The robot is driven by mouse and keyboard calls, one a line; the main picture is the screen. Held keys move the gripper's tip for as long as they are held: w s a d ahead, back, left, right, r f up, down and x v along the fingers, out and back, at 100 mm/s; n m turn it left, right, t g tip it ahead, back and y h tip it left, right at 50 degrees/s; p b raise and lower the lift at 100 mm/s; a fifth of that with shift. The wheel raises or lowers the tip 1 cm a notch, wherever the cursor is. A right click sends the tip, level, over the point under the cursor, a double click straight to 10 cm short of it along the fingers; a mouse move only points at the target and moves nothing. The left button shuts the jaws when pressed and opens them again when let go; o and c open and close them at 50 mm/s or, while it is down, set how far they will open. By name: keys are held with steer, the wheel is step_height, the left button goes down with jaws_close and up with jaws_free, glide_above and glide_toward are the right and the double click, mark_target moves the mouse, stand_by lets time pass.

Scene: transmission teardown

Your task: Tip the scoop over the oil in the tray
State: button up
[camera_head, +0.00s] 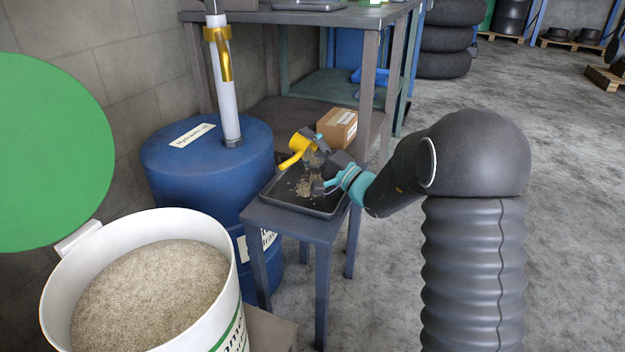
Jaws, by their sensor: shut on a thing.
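A yellow scoop (295,150) is held above the black tray (328,207), tilted, with its handle end toward the lower left. My gripper (322,172) is shut on the scoop, reaching in from the right over the tray. The fingers partly hide the scoop, so its exact grip point is unclear. Light brown granules (306,187) lie in a small patch on the tray floor under the scoop. No oil can be made out apart from the dark tray surface. The tray sits on a small grey-blue table (295,226).
A blue drum (185,175) with a pump pipe stands left of the table. A white bucket of granules (150,290) is at the front left. A cardboard box (338,127) is on the shelf behind the tray. A green disc fills the left edge. Open floor lies to the right.

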steer(key=shift+s+d+r+t+y, duration=0.1)
steer(key=shift+r+t+y, duration=0.15)
steer(key=shift+r, duration=0.4)
steer(key=shift+s+d+r+t+y, duration=0.15)
steer(key=shift+r+y, duration=0.2)
steer(key=shift+r, duration=0.25)
steer(key=shift+d+r+t+y, duration=0.15)
steer(key=shift+r+t+y, duration=0.35)
steer(key=shift+r+y, duration=0.2)
stand_by(0.5)
steer(key=shift+r, duration=0.2)
steer(key=f+h, duration=0.1)
steer(key=f, duration=0.1)
steer(key=f+g+h, duration=0.1)
steer(key=a+f+g+h, duration=0.1)
steer(key=f, duration=0.1)
steer(key=shift+w+f, duration=0.3)
steer(key=shift+w, duration=0.05)
steer(key=shift+w+a+f+g+h, duration=0.1)
steer(key=shift+a+f+g+h, duration=0.1)
steer(key=shift+f+g+h, duration=0.45)
steer(key=shift+w+a+f+g+h, duration=0.1)
steer(key=shift+a+f+g+h, duration=0.1)
steer(key=shift+f+g+h, duration=0.4)
steer(key=shift+r+h+p, duration=0.15)
steer(key=shift+h+p, duration=0.1)
steer(key=shift+p, duration=0.7)
steer(key=shift+w+a+p, duration=0.1)
steer(key=shift+p, duration=0.9)
